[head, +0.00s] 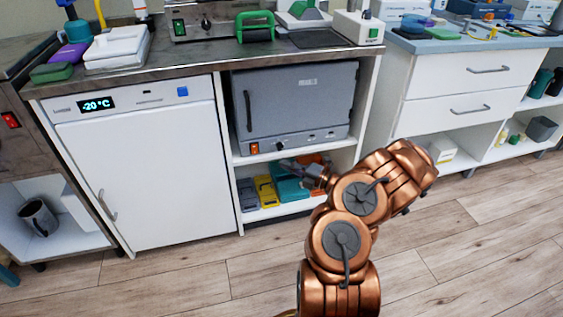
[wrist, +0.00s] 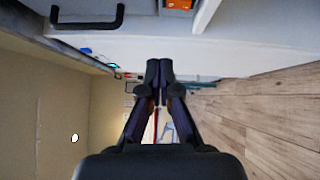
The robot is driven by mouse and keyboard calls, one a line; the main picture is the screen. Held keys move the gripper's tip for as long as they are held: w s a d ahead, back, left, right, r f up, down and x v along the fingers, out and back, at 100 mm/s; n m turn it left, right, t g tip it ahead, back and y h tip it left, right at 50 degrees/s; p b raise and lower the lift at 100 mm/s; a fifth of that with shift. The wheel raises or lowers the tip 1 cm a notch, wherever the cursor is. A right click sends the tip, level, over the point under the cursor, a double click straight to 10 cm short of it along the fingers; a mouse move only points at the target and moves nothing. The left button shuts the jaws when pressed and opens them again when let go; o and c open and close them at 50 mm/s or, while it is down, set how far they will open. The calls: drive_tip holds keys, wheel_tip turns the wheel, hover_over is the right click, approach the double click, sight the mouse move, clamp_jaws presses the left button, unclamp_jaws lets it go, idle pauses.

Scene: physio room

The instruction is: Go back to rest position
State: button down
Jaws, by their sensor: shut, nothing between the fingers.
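My gripper (head: 307,173) is at the end of my copper arm in the head view, in front of the lower open shelf under the counter. In the wrist view my gripper (wrist: 159,70) has its two dark fingertips together, with nothing between them. I cannot tell from the head view whether it touches anything on the shelf.
A white freezer (head: 150,180) reading -20 °C stands left of a grey oven (head: 295,108). Yellow bins (head: 266,190) and teal bins sit on the shelf below. White drawers (head: 455,108) stand at the right. The wooden floor (head: 480,240) is clear.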

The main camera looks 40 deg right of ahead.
idle(0.5)
drive_tip(key=w+a+r+n+g+y+p, duration=0.1)
drive_tip(key=a+r+n+y+p, duration=0.1)
drive_tip(key=a+r+n, duration=0.3)
drive_tip(key=w+a+r+n+g+y+p, duration=0.2)
drive_tip(key=a+r+y, duration=0.1)
drive_tip(key=a+r, duration=0.3)
drive_tip(key=s+a+r+n+g+y+p, duration=0.1)
drive_tip(key=s+a+r+n+g+p, duration=0.25)
drive_tip(key=a+r+n, duration=0.35)
drive_tip(key=s+a+r+n+g+y+p, duration=0.1)
drive_tip(key=s+a+r+n+g+p, duration=0.35)
drive_tip(key=a, duration=0.55)
drive_tip(key=s+a+r+n+g+y+p, duration=0.1)
drive_tip(key=s+a+r+n+g, duration=0.1)
drive_tip(key=a+r+n+g, duration=0.4)
drive_tip(key=s+a+r+n+g+h+p, duration=0.2)
drive_tip(key=s+a+r+n+h+p, duration=0.25)
drive_tip(key=s+n, duration=0.35)
drive_tip(key=s+a+r+n+g+h+p, duration=0.1)
drive_tip(key=s+a+r+n+h+p, duration=0.2)
drive_tip(key=s+r+n+p, duration=0.5)
drive_tip(key=s+d+r+n+t+h+p, duration=0.1)
drive_tip(key=s+d+r+n+h+p, duration=0.5)
drive_tip(key=s+d, duration=0.4)
drive_tip(key=shift+s+r+n+h, duration=0.15)
drive_tip(key=shift+s+n+h, duration=0.6)
drive_tip(key=shift+s+n, duration=0.55)
